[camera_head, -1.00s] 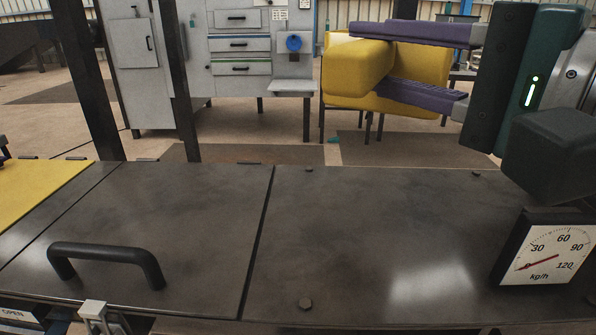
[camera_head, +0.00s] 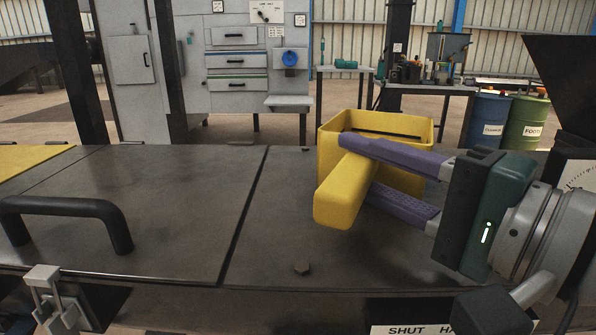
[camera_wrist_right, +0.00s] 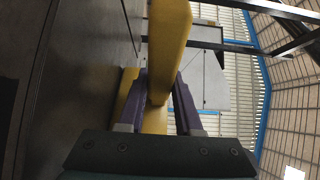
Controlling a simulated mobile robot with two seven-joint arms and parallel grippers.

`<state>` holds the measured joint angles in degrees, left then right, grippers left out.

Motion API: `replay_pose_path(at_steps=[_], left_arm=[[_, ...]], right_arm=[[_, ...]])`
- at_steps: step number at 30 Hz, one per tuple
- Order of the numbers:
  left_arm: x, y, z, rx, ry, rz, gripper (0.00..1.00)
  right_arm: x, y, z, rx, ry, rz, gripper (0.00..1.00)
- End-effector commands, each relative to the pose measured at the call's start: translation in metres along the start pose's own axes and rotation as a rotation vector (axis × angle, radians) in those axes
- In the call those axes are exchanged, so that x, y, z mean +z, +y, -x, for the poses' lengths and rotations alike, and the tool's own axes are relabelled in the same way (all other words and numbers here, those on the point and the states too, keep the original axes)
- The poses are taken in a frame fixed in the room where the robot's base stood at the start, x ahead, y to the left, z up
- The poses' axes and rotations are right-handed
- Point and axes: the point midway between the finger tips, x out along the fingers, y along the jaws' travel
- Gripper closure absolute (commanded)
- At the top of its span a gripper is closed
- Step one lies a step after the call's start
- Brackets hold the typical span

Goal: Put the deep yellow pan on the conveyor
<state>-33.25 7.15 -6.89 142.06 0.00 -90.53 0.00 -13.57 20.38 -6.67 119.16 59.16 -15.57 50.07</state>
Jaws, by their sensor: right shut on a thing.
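The deep yellow pan (camera_head: 405,127) is in the middle right of the head view, its open top facing up. My right gripper (camera_head: 358,166) is shut on the pan's thick yellow handle, with one purple finger on each side. In the right wrist view the handle (camera_wrist_right: 168,45) runs between the two fingers, and part of the pan shows behind them. The pan is over the back part of the dark metal cover; I cannot tell whether it touches it. No conveyor can be made out with certainty. My left gripper is not in view.
A dark hopper (camera_head: 560,85) and part of a white gauge stand at the right. Behind are a grey cabinet, a bench and drums (camera_head: 488,118).

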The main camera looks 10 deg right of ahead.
Motion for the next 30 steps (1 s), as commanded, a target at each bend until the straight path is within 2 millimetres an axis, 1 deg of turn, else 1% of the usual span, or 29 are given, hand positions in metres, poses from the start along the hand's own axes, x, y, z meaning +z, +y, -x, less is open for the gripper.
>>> replay_pose_path(at_steps=[2,6,7,12,15,21,24,26,30], left_arm=[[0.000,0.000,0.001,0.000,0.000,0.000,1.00],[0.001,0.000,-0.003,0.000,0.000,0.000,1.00],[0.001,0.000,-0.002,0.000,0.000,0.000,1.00],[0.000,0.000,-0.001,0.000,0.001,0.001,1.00],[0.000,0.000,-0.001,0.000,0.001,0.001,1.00],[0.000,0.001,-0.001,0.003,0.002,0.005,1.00],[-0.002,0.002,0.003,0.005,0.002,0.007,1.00],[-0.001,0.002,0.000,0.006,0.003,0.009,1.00],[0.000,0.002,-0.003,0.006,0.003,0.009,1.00]], right_arm=[[0.000,-0.003,0.000,-0.003,0.001,0.002,1.00],[0.000,0.002,0.000,-0.003,0.001,0.002,1.00],[0.000,0.003,0.000,0.000,0.000,0.000,0.65],[0.000,0.002,0.000,0.000,0.000,0.000,0.46],[0.000,0.002,0.000,0.000,0.000,-0.001,0.37],[0.000,0.001,0.000,0.000,0.000,-0.001,0.37],[0.000,-0.004,0.000,-0.001,0.000,-0.001,0.37],[0.000,-0.001,0.005,0.001,0.000,0.001,0.37],[0.000,0.002,0.026,0.005,-0.001,0.002,0.37]])
